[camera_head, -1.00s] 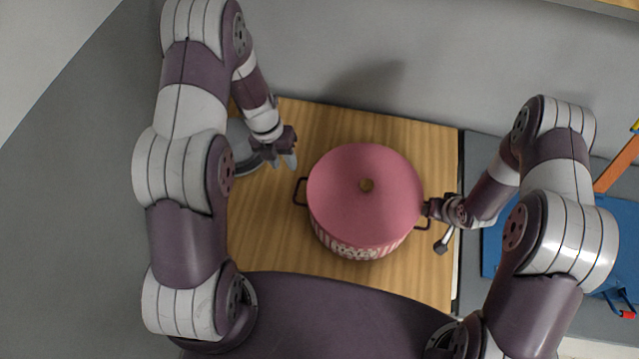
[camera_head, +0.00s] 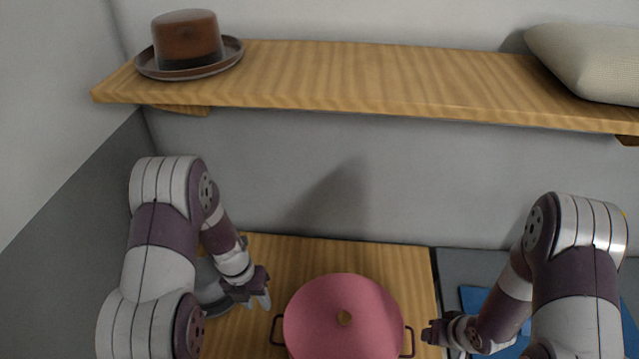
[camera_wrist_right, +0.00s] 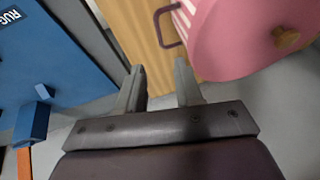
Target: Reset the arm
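The pink pot (camera_head: 342,318) with a lid and brown knob (camera_head: 344,318) stands on the wooden surface (camera_head: 395,265); its lower part is cut off in the head view. My right gripper (camera_head: 432,334) is just right of the pot's right handle (camera_head: 408,342), apart from it. In the right wrist view my right gripper (camera_wrist_right: 160,88) is open with nothing between its fingers; the pot (camera_wrist_right: 240,35) and one handle (camera_wrist_right: 166,28) lie beyond them. My left gripper (camera_head: 256,292) is left of the pot, apart from it; its finger gap is unclear.
A wooden shelf (camera_head: 380,80) runs above the pot along the wall, with a brown hat (camera_head: 188,42) at left and a beige cushion (camera_head: 590,62) at right. A grey object (camera_head: 208,278) is partly hidden behind my left gripper. A blue item (camera_wrist_right: 55,55) lies right of the pot.

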